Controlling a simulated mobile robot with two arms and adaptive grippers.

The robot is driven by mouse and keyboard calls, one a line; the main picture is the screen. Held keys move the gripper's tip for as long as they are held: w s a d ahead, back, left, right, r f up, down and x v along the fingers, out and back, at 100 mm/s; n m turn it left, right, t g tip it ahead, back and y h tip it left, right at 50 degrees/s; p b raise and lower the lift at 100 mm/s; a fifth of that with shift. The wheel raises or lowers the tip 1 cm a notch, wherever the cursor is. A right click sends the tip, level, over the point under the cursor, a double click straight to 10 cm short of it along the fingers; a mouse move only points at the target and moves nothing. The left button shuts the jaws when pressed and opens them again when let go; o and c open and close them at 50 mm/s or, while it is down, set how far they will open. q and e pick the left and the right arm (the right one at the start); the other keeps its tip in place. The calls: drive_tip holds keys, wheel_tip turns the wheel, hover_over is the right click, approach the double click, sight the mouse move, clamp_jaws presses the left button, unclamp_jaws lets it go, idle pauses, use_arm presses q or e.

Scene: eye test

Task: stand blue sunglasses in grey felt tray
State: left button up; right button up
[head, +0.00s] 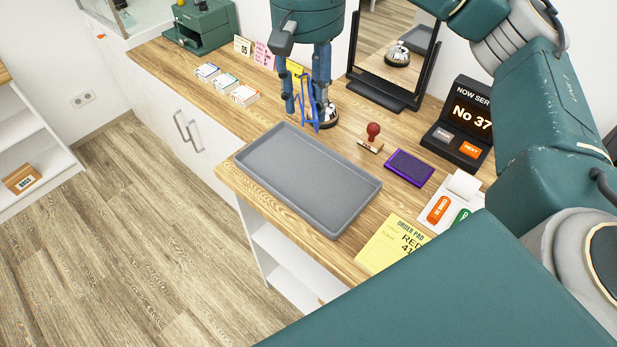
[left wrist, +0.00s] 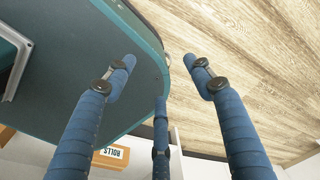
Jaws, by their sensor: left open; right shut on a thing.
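The grey felt tray (head: 262,187) lies flat on the wooden counter in the head view and looks empty. My right gripper (head: 307,112) points down just beyond the tray's far edge, in front of the bell. It is shut on the blue sunglasses (head: 312,112), which show as thin blue strips between its blue fingers. The fingers hide part of them, and I cannot tell whether they touch the counter. My left gripper (left wrist: 160,70) shows in the left wrist view with its fingers spread, open and empty, above the floor and away from the counter.
A silver bell (head: 329,117) stands right behind the right gripper. A wooden stamp (head: 372,137) and purple ink pad (head: 409,168) lie right of the tray, with a yellow order pad (head: 393,243) nearer.

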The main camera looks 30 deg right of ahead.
drive_tip(key=shift+w+d+r+m, duration=0.1)
drive_tip(key=shift+w+r+m, duration=0.05)
drive_tip(key=shift+r+m, duration=0.15)
drive_tip(key=f, duration=0.3)
drive_tip(key=shift+s+f, duration=0.2)
drive_tip(key=p, duration=0.2)
hover_over(309, 174)
wheel_tip(309, 174, down, 10)
drive_tip(key=shift+s, duration=0.15)
drive_tip(key=shift+f, duration=0.35)
wheel_tip(309, 174, down, 4)
drive_tip(key=shift+f, duration=0.1)
use_arm(q)
drive_tip(key=shift+s+a+r, duration=0.8)
drive_tip(key=shift+s+a, duration=0.05)
drive_tip(key=shift+s, duration=0.1)
use_arm(e)
drive_tip(key=shift+f, duration=0.25)
